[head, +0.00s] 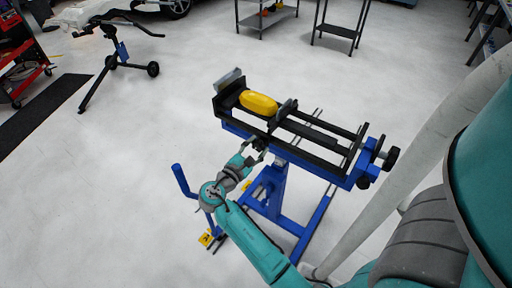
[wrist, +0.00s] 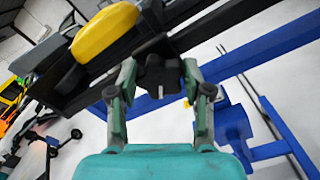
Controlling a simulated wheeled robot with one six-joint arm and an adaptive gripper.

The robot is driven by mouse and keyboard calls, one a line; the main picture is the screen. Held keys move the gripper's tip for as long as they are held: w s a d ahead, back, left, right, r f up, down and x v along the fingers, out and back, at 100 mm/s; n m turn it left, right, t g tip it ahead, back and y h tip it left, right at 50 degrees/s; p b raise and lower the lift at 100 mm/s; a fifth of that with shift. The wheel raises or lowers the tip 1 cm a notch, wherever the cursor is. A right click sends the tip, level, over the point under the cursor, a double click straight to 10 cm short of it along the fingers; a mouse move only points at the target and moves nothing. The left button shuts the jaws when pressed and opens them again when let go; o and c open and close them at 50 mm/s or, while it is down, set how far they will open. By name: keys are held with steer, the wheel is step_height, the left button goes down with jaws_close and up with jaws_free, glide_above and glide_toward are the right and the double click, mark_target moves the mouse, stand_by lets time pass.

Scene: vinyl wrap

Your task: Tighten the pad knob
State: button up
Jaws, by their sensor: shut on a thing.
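The pad knob (wrist: 160,78) is a dark lobed knob on the near side of the blue and black stand (head: 325,165). My gripper (wrist: 159,70) has one finger on each side of the knob in the wrist view and is shut on it. In the head view, my gripper (head: 254,151) reaches up to the stand's near edge below the yellow piece, and the knob is too small and dark there to make out clearly.
A smooth yellow piece (head: 258,103) lies between black clamp pads on the stand. Another black knob (head: 389,158) is at the stand's right end. A blue post (head: 181,180) stands left of my arm.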

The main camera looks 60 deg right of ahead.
steer(key=m, duration=0.4)
steer(key=shift+s+f+m, duration=0.1)
steer(key=shift+m, duration=0.2)
steer(key=m, duration=0.3)
steer(key=shift+f+m, duration=0.1)
steer(key=shift+m, duration=0.3)
steer(key=m, duration=0.4)
steer(key=shift+f, duration=0.1)
steer(key=m, duration=1.1)
steer(key=shift+f, duration=0.2)
steer(key=m, duration=0.6)
steer(key=shift+w, duration=0.25)
steer(key=shift+m, duration=0.3)
steer(key=o, duration=1.1)
steer(key=shift+o, duration=0.2)
